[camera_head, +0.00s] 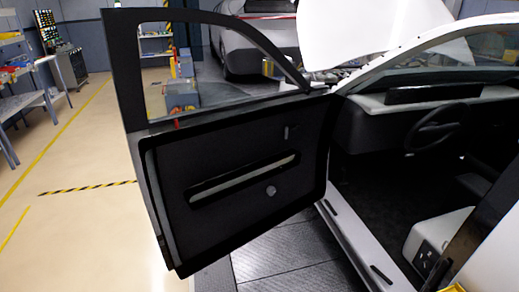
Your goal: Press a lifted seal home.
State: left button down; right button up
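A white car stands with its dark front door (230,205) swung wide open, inner side facing me. A grey strip runs down the door's left edge (158,205); I cannot tell whether it is a seal. The door opening shows the light sill (350,240) and the roof-side frame (430,38). No lifted length of seal can be made out on the door or around the opening at this size. Neither of my grippers is in view.
The cabin holds a steering wheel (436,128) and a pale seat base (432,240). A yellow object (454,288) peeks in at the bottom right. A workbench (30,95) stands far left, and another car (255,45) behind. The beige floor (80,240) at left is clear.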

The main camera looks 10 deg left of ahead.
aim_at(372, 267)
jog(key=i+l+z, duration=0.1)
jog(key=i, duration=0.35)
jog(key=i+l+z, duration=0.1)
jog(key=i+l, duration=0.2)
jog(key=i, duration=0.15)
jog(key=i+l+z, duration=0.1)
jog(key=i, duration=0.35)
